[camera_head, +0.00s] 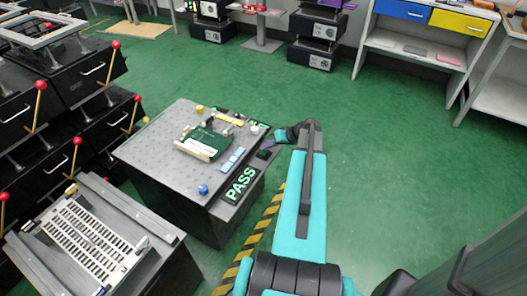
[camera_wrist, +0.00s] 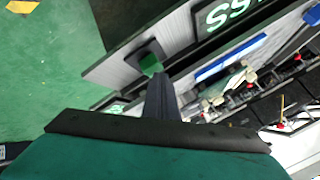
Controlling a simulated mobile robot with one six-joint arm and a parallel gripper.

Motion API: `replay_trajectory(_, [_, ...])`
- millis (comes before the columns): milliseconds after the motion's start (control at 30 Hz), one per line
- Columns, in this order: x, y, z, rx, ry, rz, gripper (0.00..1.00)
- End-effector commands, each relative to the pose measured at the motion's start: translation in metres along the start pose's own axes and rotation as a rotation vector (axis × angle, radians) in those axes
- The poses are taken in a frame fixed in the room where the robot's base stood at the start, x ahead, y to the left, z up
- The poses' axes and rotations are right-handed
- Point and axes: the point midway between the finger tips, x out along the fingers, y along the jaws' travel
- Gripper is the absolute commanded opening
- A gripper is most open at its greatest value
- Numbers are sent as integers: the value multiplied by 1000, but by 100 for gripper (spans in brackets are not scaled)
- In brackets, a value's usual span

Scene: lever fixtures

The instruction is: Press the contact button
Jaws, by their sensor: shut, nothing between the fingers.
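A green button on a dark square base (camera_wrist: 151,63) sits on a grey panel in the wrist view. I take it to be the contact button. My gripper (camera_wrist: 158,80) is shut with nothing in it, and its dark fingertips point at the button's lower edge. Whether they touch it or stop just short, I cannot tell. In the head view my gripper (camera_head: 272,141) is at the right edge of the grey test fixture (camera_head: 140,150), close to its front panel. The button is not clear in that view.
The fixture carries a green PASS sign (camera_head: 241,185), a blue knob (camera_head: 203,189), a yellow knob (camera_head: 199,108) and a green board (camera_head: 205,141). Black units with red-knobbed levers (camera_head: 41,85) stand at the left. A slotted fixture (camera_head: 95,240) is at lower left. Green floor at right is clear.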

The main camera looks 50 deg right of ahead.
Motion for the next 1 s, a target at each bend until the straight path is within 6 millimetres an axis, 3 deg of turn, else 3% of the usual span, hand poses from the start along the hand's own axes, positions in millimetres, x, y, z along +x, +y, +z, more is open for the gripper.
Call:
replay_trajectory(467, [1,0,1,0,-2,0,0])
replay_trajectory(1000, [-12,-9,-8,-1,-1,0,0])
